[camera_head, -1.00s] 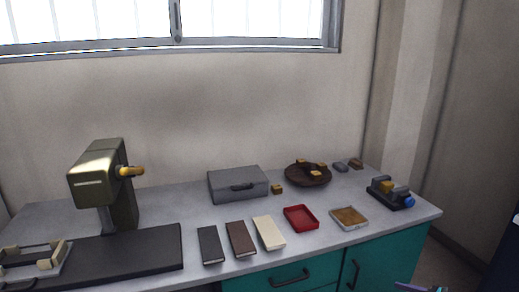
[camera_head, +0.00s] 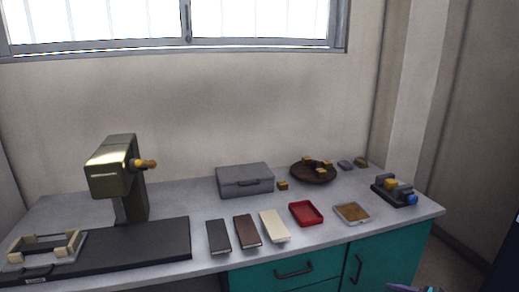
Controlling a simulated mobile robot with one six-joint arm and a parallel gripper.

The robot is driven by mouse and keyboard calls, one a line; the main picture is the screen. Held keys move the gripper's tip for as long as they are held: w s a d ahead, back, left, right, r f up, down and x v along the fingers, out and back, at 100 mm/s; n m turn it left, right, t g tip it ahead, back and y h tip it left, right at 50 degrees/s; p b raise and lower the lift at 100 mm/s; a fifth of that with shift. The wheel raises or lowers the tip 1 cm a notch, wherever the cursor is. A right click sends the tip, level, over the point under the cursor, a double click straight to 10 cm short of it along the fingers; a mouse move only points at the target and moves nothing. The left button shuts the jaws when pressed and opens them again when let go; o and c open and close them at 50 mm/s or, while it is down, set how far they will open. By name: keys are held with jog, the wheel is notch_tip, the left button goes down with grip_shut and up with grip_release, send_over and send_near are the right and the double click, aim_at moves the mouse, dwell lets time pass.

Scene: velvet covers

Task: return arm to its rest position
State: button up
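Only a small bluish-purple tip at the bottom right edge (camera_head: 402,288) shows, and it may be part of my arm; I cannot tell. My gripper's fingers are not visible in the head view, so neither its opening nor anything it might hold can be seen. The rest position itself is not marked by anything in view.
A grey worktop (camera_head: 175,197) holds a press-like machine (camera_head: 118,170), a grey case (camera_head: 245,180), dark, brown and cream books (camera_head: 273,226), a red tray (camera_head: 306,213), a tan-filled tray (camera_head: 351,213), a round brown dish (camera_head: 300,174) and a black device (camera_head: 394,191). Teal drawers (camera_head: 262,280) are below.

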jog(key=w+a+f+n+g+y, duration=0.15)
jog(key=a+f, duration=0.25)
jog(key=a, duration=0.8)
jog(key=s+a+f+n+g, duration=0.2)
jog(key=s+a+f+g, duration=0.15)
jog(key=a, duration=0.45)
jog(key=s+a+f+n+g, duration=0.25)
jog(key=a+f, duration=0.25)
jog(key=a, duration=0.3)
jog(key=s+a+f+n+g, duration=0.1)
jog(key=s+a+f+g, duration=0.1)
jog(key=s+a+f, duration=0.45)
jog(key=s+a+f+n+g+h, duration=0.1)
jog(key=s+a+f+n+g, duration=0.15)
jog(key=s, duration=0.25)
jog(key=s+a+f+n+g+h+p, duration=0.1)
jog(key=s+a+f+n+h, duration=0.15)
jog(key=s, duration=0.25)
jog(key=s+a+f+n+g+h, duration=0.1)
jog(key=s+a+n+g, duration=0.1)
jog(key=s+n, duration=0.2)
jog(key=s+d+f+n+h, duration=0.2)
jog(key=s+d+n+h, duration=0.3)
jog(key=d+n, duration=0.4)
jog(key=shift+s+f+n+g, duration=0.2)
jog(key=shift+s+n+g, duration=0.2)
jog(key=shift+s+n, duration=0.55)
